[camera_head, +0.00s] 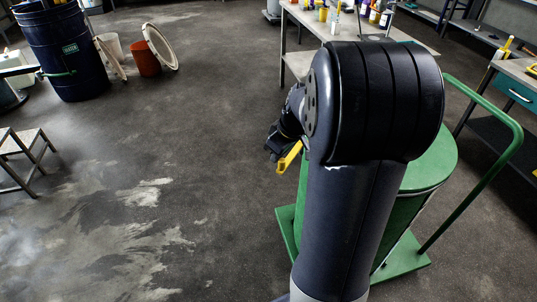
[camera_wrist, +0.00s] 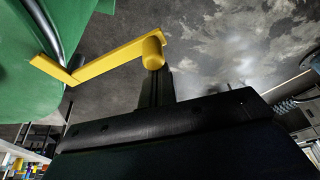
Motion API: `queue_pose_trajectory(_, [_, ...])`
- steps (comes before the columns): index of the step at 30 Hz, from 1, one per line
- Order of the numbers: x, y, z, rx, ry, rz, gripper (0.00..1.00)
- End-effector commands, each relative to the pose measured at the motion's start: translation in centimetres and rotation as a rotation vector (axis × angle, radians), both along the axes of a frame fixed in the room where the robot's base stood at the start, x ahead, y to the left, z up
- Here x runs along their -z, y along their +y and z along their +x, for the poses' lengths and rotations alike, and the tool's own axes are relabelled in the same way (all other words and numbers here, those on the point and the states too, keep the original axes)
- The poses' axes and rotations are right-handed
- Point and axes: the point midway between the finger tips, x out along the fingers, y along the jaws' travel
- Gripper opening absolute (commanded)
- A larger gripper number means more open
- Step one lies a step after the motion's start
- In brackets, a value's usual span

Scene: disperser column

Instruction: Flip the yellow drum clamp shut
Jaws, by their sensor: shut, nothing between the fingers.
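The yellow drum clamp (camera_wrist: 108,58) sticks out from the green drum (camera_wrist: 20,60) in the wrist view, with a rounded knob at its free end. In the head view the clamp (camera_head: 289,158) shows beside the drum (camera_head: 435,160), left of my arm. My gripper (camera_wrist: 155,85) is shut and empty, its dark fingers right by the knob. I cannot tell whether they touch it. In the head view my gripper (camera_head: 272,150) is small and partly hidden by my arm. The arm also hides much of the drum.
The drum stands on a green cart (camera_head: 405,262) with a tall handle (camera_head: 497,165). A workbench (camera_head: 300,20) with bottles is behind, and another bench (camera_head: 515,85) is at right. A blue barrel (camera_head: 65,50) and a stool (camera_head: 22,148) are at left. The middle floor is clear.

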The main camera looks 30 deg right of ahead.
Motion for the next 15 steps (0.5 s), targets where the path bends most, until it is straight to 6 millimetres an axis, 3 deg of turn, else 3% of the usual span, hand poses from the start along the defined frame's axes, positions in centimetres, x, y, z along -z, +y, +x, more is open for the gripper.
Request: queue_pose_trajectory(15, [0.2, -4.3, -4.9, -0.478, 0.000, 0.000, 0.00])
